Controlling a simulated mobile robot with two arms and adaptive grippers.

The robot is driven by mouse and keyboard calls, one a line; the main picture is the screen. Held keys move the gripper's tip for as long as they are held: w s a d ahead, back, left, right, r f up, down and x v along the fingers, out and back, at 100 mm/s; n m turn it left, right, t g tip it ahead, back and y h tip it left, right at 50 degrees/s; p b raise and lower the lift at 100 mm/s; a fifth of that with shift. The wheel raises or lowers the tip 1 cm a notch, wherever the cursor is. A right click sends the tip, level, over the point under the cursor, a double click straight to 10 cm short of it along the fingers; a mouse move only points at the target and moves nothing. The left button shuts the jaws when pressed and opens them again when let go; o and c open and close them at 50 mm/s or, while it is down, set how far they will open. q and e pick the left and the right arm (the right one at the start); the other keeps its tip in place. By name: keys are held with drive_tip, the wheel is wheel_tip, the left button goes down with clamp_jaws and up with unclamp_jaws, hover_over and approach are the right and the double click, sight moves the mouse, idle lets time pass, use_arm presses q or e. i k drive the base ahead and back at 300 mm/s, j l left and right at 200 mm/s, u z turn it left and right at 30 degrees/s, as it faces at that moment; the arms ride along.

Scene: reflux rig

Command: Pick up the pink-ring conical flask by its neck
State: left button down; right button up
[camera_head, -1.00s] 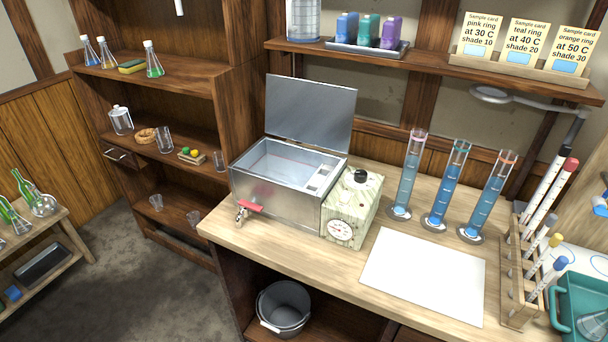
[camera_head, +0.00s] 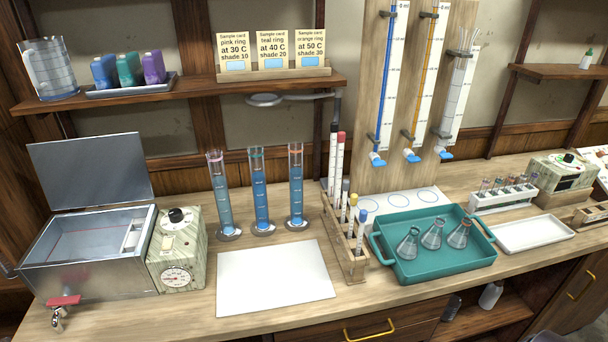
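Three small clear conical flasks stand upright in a teal tray on the right half of the bench: a left one (camera_head: 407,245), a middle one (camera_head: 432,237) and a right one (camera_head: 459,237). Their neck rings are too small for me to tell surely which is pink. The teal tray (camera_head: 440,275) has raised walls and a handle at each end. Neither of my grippers is in view.
A test-tube rack (camera_head: 347,262) holding pipettes stands close left of the tray. Three cylinders of blue liquid, one the middle cylinder (camera_head: 260,195), stand behind a white sheet (camera_head: 274,277). A white tray (camera_head: 533,234) lies to the right. Burettes rise on a board (camera_head: 407,110) behind.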

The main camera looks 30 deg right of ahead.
sight(431, 239)
drive_tip(key=z, duration=1.9)
drive_tip(key=i+l, duration=0.1)
drive_tip(key=l, duration=0.25)
drive_tip(key=i+l, duration=0.1)
drive_tip(key=l, duration=0.25)
drive_tip(key=i+l+u, duration=0.1)
drive_tip(key=l, duration=0.2)
